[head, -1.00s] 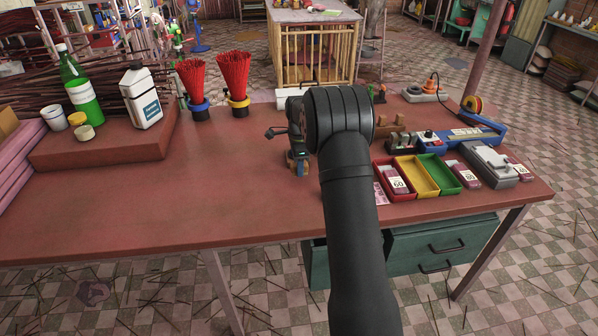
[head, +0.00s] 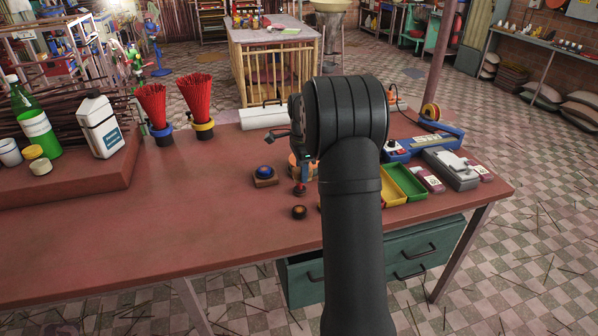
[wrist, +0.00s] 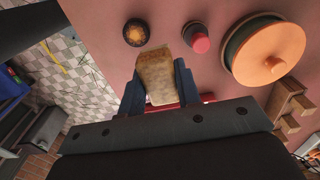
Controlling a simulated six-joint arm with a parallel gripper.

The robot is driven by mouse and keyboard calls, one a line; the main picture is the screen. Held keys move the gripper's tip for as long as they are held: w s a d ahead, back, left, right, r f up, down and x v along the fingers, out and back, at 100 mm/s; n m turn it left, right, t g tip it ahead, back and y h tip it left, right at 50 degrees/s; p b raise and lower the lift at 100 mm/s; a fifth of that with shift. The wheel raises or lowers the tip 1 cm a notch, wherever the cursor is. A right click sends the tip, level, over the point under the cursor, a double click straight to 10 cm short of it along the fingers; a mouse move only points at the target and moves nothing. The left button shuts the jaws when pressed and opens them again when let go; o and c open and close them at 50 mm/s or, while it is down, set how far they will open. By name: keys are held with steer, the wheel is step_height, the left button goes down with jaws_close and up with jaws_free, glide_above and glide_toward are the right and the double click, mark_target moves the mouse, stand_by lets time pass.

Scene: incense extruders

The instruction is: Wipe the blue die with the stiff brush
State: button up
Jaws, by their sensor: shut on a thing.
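A blue round piece in a brown square base, which looks like the blue die (head: 264,172), sits on the red-brown table left of my arm in the head view. I do not make it out in the wrist view. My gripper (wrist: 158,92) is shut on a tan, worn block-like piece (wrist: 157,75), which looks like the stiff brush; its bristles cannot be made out.
A dark disc with a brown centre (wrist: 136,32), a red-topped knob (wrist: 201,44) and an orange round spool (wrist: 268,52) stand close by. Yellow (head: 388,190) and green (head: 405,180) trays lie right of my arm. The table's left middle (head: 180,205) is clear.

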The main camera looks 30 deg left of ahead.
steer(key=o, duration=0.3)
steer(key=shift+c, duration=1)
steer(key=shift+w+a, duration=0.15)
steer(key=shift+a, duration=0.15)
steer(key=w+a+r, duration=0.1)
steer(key=w+a, duration=0.3)
steer(key=a, duration=0.5)
glide_above(258, 170)
steer(key=shift+w+d+f, duration=0.1)
steer(key=shift+f, duration=3.55)
steer(key=shift+w+d, duration=0.6)
steer(key=shift+c, duration=0.3)
steer(key=shift+w+d, duration=0.75)
steer(key=shift+w, duration=0.05)
steer(key=shift+s+a, duration=1.45)
step_height(258, 170, up, 8)
